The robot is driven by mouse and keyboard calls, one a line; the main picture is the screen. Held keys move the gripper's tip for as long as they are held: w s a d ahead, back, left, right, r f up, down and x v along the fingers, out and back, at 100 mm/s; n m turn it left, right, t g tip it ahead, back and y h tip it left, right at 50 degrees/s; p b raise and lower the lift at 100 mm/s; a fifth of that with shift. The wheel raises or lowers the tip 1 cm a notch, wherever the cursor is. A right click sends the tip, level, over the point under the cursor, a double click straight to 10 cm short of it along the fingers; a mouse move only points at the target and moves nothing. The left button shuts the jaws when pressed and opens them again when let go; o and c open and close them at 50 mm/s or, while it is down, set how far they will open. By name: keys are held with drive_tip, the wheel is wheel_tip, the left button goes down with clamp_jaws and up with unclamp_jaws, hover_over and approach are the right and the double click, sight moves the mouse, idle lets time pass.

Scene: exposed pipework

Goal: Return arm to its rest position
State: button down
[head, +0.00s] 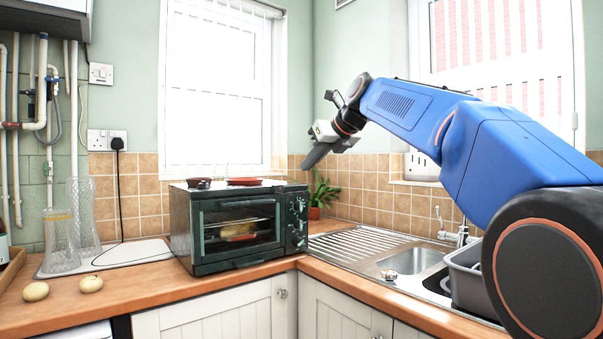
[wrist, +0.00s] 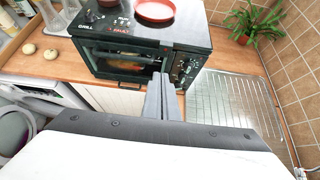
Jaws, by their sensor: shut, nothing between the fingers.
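My gripper (head: 312,158) is at the end of my blue arm, which reaches in from the right in the head view. It hangs in the air above and to the right of the toaster oven. In the wrist view my gripper (wrist: 163,92) shows its grey fingers together, with nothing between them. The fingertips overlap the front of the oven in that view, but they look apart from it in the head view.
A toaster oven (head: 237,220) stands on the wooden counter, its door closed and food inside. A plant (head: 318,195), a sink (head: 415,262) and a grey basin (head: 463,275) are to its right.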

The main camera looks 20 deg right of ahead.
drive_tip(key=shift+v, duration=0.8)
drive_tip(key=s+a+f+n+g+h, duration=0.1)
drive_tip(key=s+f+n+g, duration=0.1)
drive_tip(key=s+f+n, duration=0.8)
drive_tip(key=s+a+f+n+g+h, duration=0.1)
drive_tip(key=s+f+n, duration=1)
drive_tip(key=f, duration=1.1)
drive_tip(key=s+f+n+g+h, duration=0.1)
drive_tip(key=s+f+n+g, duration=0.1)
drive_tip(key=s+f+n, duration=0.9)
drive_tip(key=s+f, duration=0.5)
drive_tip(key=f, duration=0.1)
drive_tip(key=shift+s+a+g, duration=0.3)
drive_tip(key=shift+s+a, duration=0.05)
drive_tip(key=shift+a, duration=0.05)
